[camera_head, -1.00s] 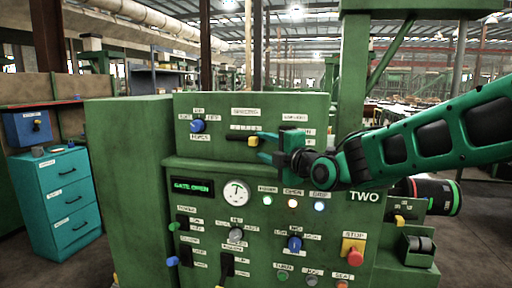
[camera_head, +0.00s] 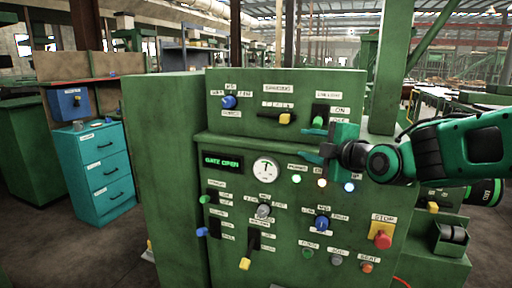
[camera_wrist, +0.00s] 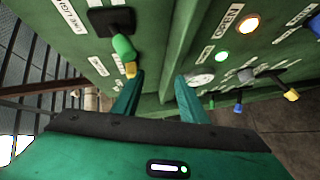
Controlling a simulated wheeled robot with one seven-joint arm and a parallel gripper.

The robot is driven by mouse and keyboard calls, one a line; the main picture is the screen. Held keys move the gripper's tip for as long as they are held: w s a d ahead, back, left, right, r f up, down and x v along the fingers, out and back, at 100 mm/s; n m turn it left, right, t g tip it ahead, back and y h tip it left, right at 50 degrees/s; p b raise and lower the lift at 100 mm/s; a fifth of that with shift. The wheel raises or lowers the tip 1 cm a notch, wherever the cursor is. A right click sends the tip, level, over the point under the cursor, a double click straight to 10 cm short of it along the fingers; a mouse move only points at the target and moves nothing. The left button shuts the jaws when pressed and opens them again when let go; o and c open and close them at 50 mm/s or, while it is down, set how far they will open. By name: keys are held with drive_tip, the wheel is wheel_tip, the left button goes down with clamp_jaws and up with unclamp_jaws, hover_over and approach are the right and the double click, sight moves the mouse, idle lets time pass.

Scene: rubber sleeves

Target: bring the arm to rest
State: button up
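My gripper (camera_head: 308,144) is in front of the upper right of the green control panel (camera_head: 225,150), with its fingers pointing left. In the wrist view its two green fingers (camera_wrist: 158,97) are apart with nothing between them. A green-tipped switch (camera_head: 318,121) sits just above the fingers, and a yellow-knobbed slide lever (camera_head: 287,118) is up and to their left. In the wrist view the green switch tip (camera_wrist: 122,47) is left of the fingers, with the yellow knob (camera_wrist: 130,70) close by. I cannot tell whether a finger touches the panel.
The panel carries a gauge (camera_head: 265,169), lit lamps, a blue selector (camera_head: 322,223) and a red stop button (camera_head: 382,239). The display (camera_head: 222,162) reads "GATE OPEN". A teal drawer cabinet (camera_head: 100,172) stands left. Open floor shows between cabinet and panel.

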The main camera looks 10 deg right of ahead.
drive_tip(key=s+d+f+m+g+h, duration=0.3)
drive_tip(key=s+d+f+m+g, duration=0.25)
drive_tip(key=s+f+m, duration=0.45)
drive_tip(key=s+d+f+m+g+h, duration=0.2)
drive_tip(key=s+d+f+m+g, duration=0.3)
drive_tip(key=s+f+m, duration=0.45)
drive_tip(key=s+d+f+m+g, duration=0.1)
drive_tip(key=s+d+m+g, duration=0.1)
drive_tip(key=s+d, duration=0.3)
drive_tip(key=s+d+f+m+g, duration=0.1)
drive_tip(key=s+d+m+g, duration=0.2)
drive_tip(key=s, duration=0.8)
drive_tip(key=shift+d+m, duration=0.45)
drive_tip(key=shift+d, duration=0.45)
drive_tip(key=shift+w+f, duration=0.3)
drive_tip(key=shift+w, duration=0.3)
